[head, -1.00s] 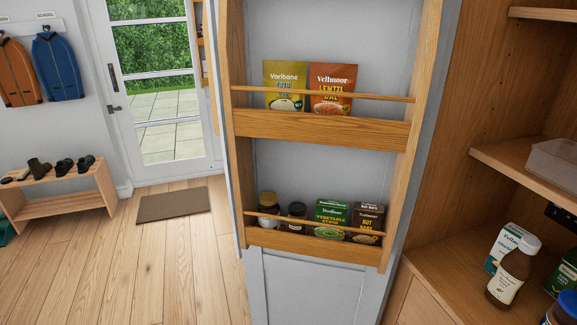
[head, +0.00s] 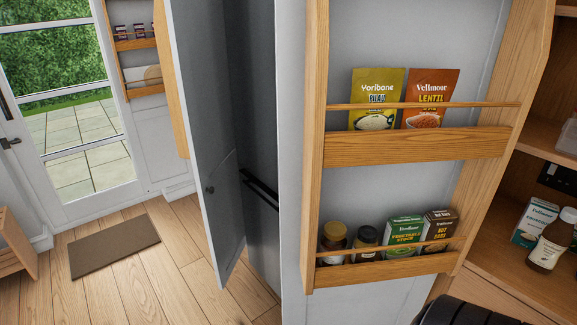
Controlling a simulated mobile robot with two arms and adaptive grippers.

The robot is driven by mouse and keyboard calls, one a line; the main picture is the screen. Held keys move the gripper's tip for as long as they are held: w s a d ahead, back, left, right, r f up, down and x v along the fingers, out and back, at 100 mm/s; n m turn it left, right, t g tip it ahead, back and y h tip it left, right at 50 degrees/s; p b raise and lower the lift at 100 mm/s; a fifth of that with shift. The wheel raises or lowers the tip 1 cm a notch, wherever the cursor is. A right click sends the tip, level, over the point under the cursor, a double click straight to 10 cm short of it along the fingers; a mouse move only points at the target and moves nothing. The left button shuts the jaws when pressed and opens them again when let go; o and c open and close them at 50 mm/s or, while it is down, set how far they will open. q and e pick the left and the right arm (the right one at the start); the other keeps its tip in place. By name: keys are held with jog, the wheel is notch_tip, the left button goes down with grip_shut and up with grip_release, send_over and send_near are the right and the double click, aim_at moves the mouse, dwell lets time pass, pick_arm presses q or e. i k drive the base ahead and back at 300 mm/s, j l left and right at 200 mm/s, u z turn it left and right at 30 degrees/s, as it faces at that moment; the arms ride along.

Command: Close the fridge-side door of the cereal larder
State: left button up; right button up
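An open pale grey door with a wooden rack (head: 420,145) on its inner face fills the middle right of the head view. Its upper shelf holds two packets, an olive one (head: 376,98) and an orange one (head: 430,97). Its lower shelf holds two jars and two boxes, one green (head: 404,236) and one brown (head: 437,230). The larder's wooden interior (head: 520,255) shows at the right, with a white box and a brown bottle (head: 550,240). A black rounded part of mine is at the bottom right edge, in front of the door's lower right side. No gripper fingers show.
Left of the rack door, a grey panel door (head: 205,130) stands open before a dark steel fridge front (head: 262,230). Another wooden rack (head: 135,42) is further back. A brown mat (head: 114,245) lies on the open wooden floor near the glass door (head: 70,110).

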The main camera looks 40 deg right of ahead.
aim_at(327, 171)
jog(key=i+j+u, duration=0.2)
jog(key=i, duration=0.2)
jog(key=i+j+u, duration=0.15)
jog(key=i, duration=0.25)
jog(key=i+z, duration=0.25)
jog(key=z, duration=0.15)
jog(key=i+z, duration=0.25)
jog(key=z, duration=0.15)
jog(key=i+j+z, duration=0.15)
jog(key=z, duration=0.3)
jog(key=i+z, duration=0.15)
jog(key=z, duration=0.25)
jog(key=i+z, duration=0.15)
jog(key=z, duration=0.3)
jog(key=i+j+z, duration=0.1)
jog(key=z, duration=0.3)
jog(key=i+j+z, duration=0.15)
jog(key=z, duration=0.3)
jog(key=i+j+z, duration=0.1)
jog(key=z, duration=0.3)
jog(key=j+z, duration=0.25)
jog(key=z, duration=0.15)
